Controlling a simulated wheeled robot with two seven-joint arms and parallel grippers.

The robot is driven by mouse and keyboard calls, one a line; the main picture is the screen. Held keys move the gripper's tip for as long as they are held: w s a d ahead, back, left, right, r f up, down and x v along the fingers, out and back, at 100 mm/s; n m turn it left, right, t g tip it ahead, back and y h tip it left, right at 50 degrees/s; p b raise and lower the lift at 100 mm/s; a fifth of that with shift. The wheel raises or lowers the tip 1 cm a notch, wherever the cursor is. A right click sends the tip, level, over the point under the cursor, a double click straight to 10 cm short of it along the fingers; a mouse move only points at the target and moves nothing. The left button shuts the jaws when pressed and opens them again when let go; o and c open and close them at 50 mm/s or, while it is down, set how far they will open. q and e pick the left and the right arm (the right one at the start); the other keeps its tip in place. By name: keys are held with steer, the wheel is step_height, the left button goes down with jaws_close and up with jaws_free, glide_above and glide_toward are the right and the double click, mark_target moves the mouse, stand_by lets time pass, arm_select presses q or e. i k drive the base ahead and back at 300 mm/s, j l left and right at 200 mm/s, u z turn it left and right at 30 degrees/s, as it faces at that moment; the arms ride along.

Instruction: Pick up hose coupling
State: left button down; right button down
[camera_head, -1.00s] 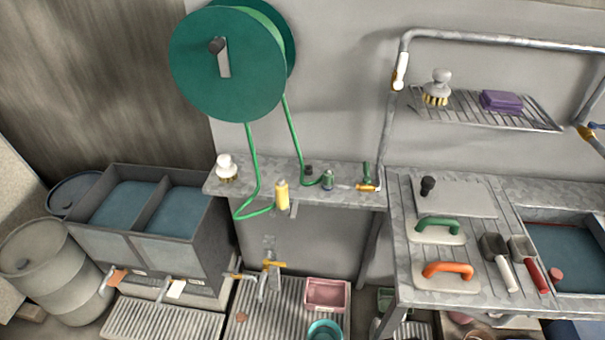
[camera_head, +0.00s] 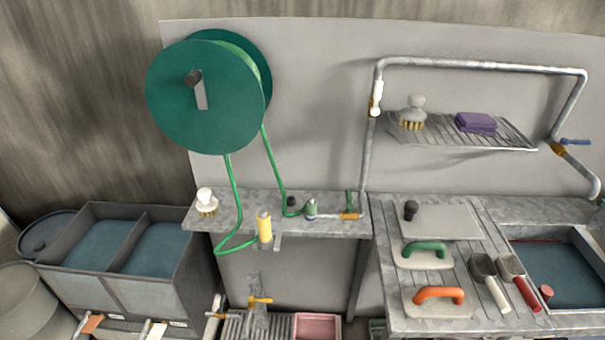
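A green hose (camera_head: 235,205) hangs in a loop from a large green reel (camera_head: 195,92) on the wall. One run ends by a yellow cylindrical fitting (camera_head: 264,229) at the front edge of a narrow grey shelf (camera_head: 335,226). The other run reaches the shelf at a small dark fitting (camera_head: 291,206). Beside it stands a small grey-green fitting (camera_head: 311,208), and to its right a brass tap (camera_head: 350,215) with a green handle. I cannot tell for sure which of these fittings is the hose coupling. Neither of my grippers is in view.
A white-topped brush (camera_head: 206,202) stands at the shelf's left end. A grey bench (camera_head: 390,318) at right holds green- and orange-handled floats and scoops. A pipe frame with a wire rack (camera_head: 440,142) is above. A blue-filled double tank (camera_head: 75,275) is at left.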

mark_target(311, 207)
steer(key=l+u, duration=0.35)
steer(key=k+l+u, duration=0.1)
steer(key=l+u, duration=0.25)
steer(key=k+l+u, duration=0.15)
steer(key=l+u, duration=0.2)
steer(key=k+l+u, duration=0.2)
steer(key=l+u, duration=0.15)
